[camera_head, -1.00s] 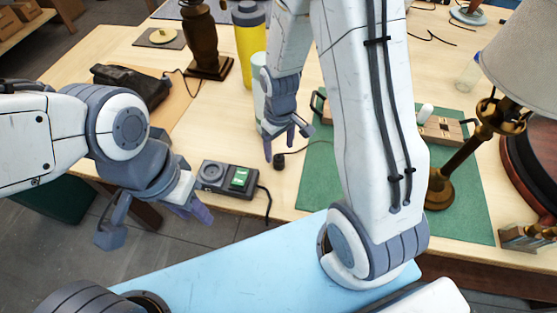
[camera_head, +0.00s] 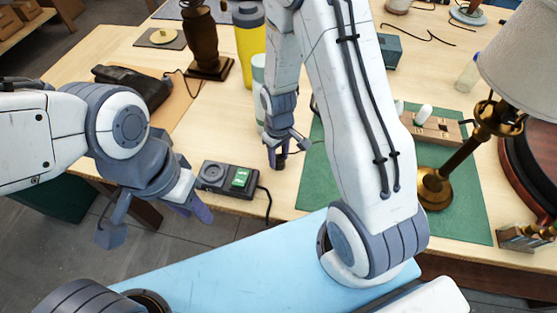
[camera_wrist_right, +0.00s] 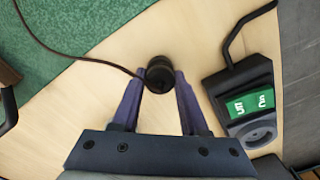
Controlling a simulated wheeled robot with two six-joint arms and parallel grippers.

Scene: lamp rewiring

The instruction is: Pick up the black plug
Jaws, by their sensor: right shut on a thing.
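The black plug (camera_wrist_right: 160,74) is small and round and stands on the wooden table at the tips of my right gripper (camera_wrist_right: 161,83) in the right wrist view. Its two fingers press on either side of it, so the gripper is shut on the plug. A thin dark cord runs from the plug to the upper left there. In the head view my right gripper (camera_head: 280,156) is low at the table and mostly hides the plug. My left gripper (camera_head: 153,222) is open and empty, in front of the table's edge.
A green mat (camera_head: 318,183) and a brass lamp (camera_head: 437,185) are to the right. A yellow bottle (camera_head: 247,45) stands behind.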

